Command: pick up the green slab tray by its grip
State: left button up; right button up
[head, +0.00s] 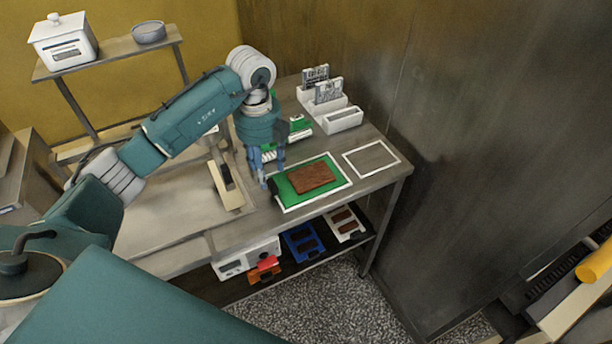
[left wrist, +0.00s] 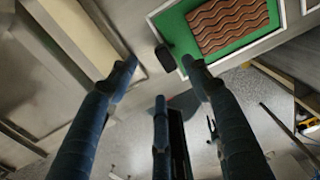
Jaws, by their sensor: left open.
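The green slab tray (head: 289,197) lies on the table inside a white outline, with a brown slab (head: 312,178) on it. In the left wrist view the tray (left wrist: 178,38) is at the top right, and the slab (left wrist: 228,22) shows a wavy ribbed top. The tray's small black grip (left wrist: 165,57) sticks out from its edge. My left gripper (head: 268,172) is open and points down beside the tray's left end. In the left wrist view its fingertips (left wrist: 158,66) are spread on either side of the grip, apart from it. My right gripper is out of view.
An empty white outline (head: 371,159) lies right of the tray. White holders (head: 328,108) with patterned cards stand behind. A cream block (head: 226,186) lies left of my gripper. Blue (head: 303,243) and white (head: 345,224) trays with brown pieces sit on the lower shelf.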

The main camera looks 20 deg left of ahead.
aim_at(270, 184)
pick_arm(q)
jog(key=shift+w+f, duration=0.1)
jog(key=shift+f, duration=0.3)
jog(key=shift+w+a+f+p, duration=0.1)
jog(key=shift+f+p, duration=0.25)
jog(key=shift+f, duration=0.05)
jog(key=f+p, duration=0.2)
jog(key=f, duration=0.1)
jog(key=shift+d+f, duration=0.25)
jog(key=shift+d, duration=0.1)
jog(key=shift+f, duration=0.65)
jog(key=c, duration=0.8)
jog(key=shift+r, duration=0.1)
jog(key=c, duration=0.4)
grip_shut()
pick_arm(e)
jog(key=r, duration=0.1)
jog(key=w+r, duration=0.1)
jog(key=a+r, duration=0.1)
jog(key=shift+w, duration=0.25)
